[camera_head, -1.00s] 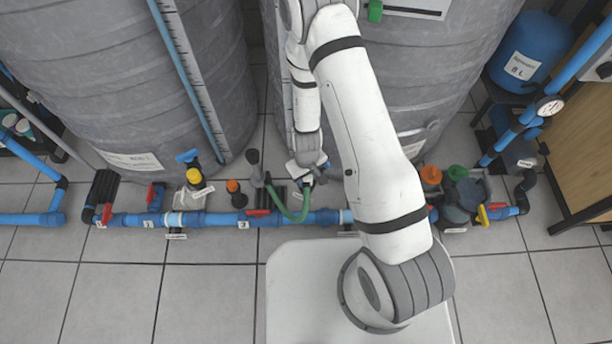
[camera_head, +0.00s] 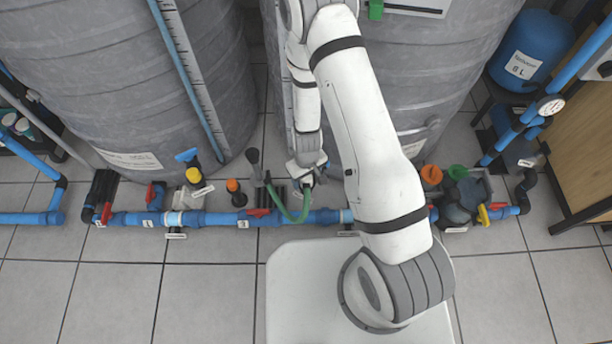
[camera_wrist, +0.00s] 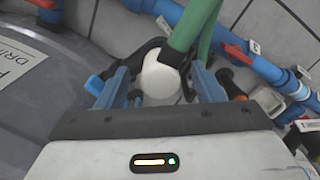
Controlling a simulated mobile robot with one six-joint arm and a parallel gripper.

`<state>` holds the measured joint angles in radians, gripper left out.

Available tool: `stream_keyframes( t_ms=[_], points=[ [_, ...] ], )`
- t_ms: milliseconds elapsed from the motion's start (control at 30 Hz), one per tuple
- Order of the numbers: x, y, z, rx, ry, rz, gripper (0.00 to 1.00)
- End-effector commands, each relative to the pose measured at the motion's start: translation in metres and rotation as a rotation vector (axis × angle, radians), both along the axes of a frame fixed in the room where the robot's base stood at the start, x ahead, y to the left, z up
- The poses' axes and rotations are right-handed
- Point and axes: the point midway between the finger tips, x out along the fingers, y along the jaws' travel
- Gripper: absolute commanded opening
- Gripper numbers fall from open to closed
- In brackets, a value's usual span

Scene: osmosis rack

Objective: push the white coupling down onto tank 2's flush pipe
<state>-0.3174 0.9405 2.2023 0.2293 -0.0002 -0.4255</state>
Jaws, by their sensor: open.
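The white coupling (camera_wrist: 160,76) shows in the wrist view as a pale rounded piece at the end of a green hose (camera_wrist: 196,28). My gripper (camera_wrist: 158,92) is open, with one blue finger on each side of the coupling. I cannot tell whether either finger touches it. Tank 2's flush pipe is not distinguishable; the coupling and gripper hide what lies beneath.
The blue pipe line (camera_head: 212,219) with red-handled valves (camera_head: 259,213) runs across the floor close in front of my gripper. A dark upright handle (camera_head: 254,160) stands just left. Grey tanks (camera_head: 110,70) flank the space behind. Floor tiles (camera_head: 150,300) in front are clear.

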Motion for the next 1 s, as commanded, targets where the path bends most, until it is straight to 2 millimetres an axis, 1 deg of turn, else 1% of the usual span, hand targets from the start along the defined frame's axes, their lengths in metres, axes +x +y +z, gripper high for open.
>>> stream_keyframes(
  t_ms=[167,500,600,733,1000],
  points=[
    [0.000,0.000,0.016,0.000,0.000,0.001,0.61],
    [0.000,0.000,0.061,0.000,0.000,0.000,0.61],
    [0.000,0.000,0.070,0.000,0.000,0.001,0.61],
    [0.000,0.000,0.076,0.000,0.000,-0.001,0.61],
    [0.000,0.000,0.076,0.000,0.000,-0.001,0.61]
  ],
)
